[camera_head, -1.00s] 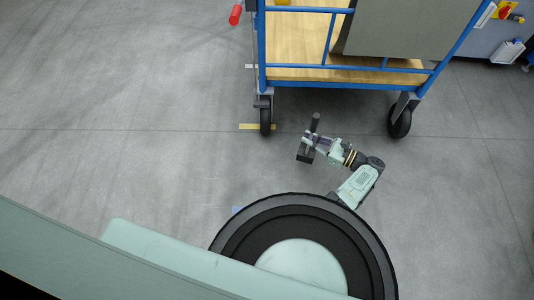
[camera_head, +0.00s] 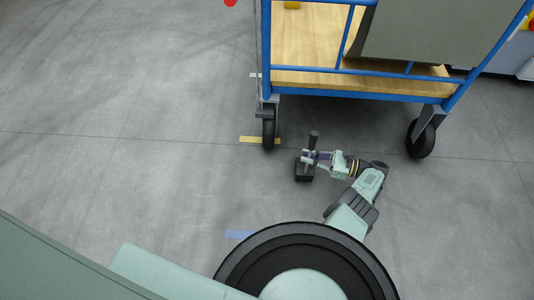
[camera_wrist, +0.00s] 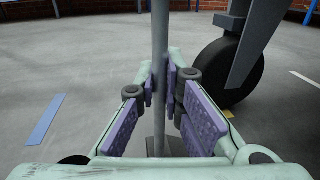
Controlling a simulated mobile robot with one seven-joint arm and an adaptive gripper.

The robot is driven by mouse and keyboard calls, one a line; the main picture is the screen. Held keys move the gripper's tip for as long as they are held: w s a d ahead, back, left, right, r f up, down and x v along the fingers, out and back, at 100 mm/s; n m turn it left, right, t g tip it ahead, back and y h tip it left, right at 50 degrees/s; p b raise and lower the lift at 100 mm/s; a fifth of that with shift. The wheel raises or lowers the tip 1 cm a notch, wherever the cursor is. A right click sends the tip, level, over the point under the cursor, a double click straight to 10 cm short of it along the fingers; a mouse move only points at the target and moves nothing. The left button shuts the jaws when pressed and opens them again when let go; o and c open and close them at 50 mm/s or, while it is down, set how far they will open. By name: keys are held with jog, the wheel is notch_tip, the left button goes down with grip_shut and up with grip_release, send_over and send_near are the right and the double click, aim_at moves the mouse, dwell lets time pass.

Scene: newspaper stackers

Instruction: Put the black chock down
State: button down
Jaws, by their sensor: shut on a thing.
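The black chock (camera_head: 304,172) is a dark block with an upright grey pole handle (camera_head: 313,140). In the head view it is close to the floor, right of and below the cart's left front wheel (camera_head: 268,130) and apart from it. My gripper (camera_head: 314,157) is shut on the handle. In the wrist view the pole (camera_wrist: 160,35) rises between my gripper's fingers (camera_wrist: 160,86), and the block (camera_wrist: 158,147) shows partly below them. I cannot tell whether the block touches the floor.
A blue-framed cart (camera_head: 350,90) with a wooden deck stands above the chock; its right front wheel (camera_head: 421,140) is to the right. A yellow floor mark (camera_head: 258,140) lies by the left wheel, and a blue mark (camera_head: 238,234) lies lower. The floor to the left is clear.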

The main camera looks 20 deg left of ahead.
jog(key=s+a+f+p, duration=0.1)
jog(key=a+p, duration=0.1)
jog(key=a, duration=1.3)
jog(key=shift+f, duration=0.2)
jog(key=shift+s, duration=0.1)
jog(key=shift+f, duration=0.2)
jog(key=c, duration=1.7)
grip_release()
